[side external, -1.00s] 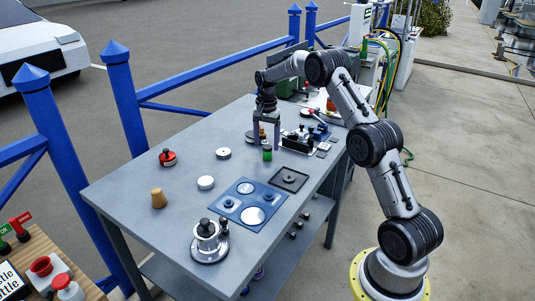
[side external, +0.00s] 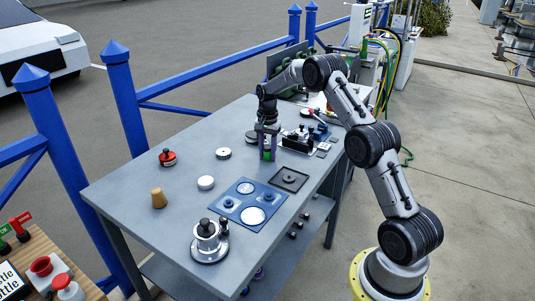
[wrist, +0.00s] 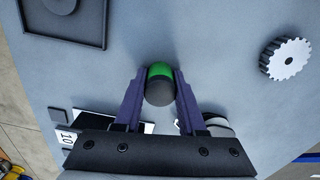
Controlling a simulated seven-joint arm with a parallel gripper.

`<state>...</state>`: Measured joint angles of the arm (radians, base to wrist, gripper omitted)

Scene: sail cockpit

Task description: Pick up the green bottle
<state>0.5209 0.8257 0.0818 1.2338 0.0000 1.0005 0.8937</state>
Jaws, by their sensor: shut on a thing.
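The green bottle (wrist: 160,72) has a dark cap and stands upright on the grey table between my fingers in the wrist view. In the wrist view the two purple fingers of my gripper (wrist: 160,80) are shut on the bottle, one on each side.
A dark square tray (side external: 289,179) lies just right of the bottle, and a blue mat (side external: 231,210) with discs lies nearer. A white toothed disc (side external: 223,153) and a red-topped piece (side external: 167,157) stand to the left.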

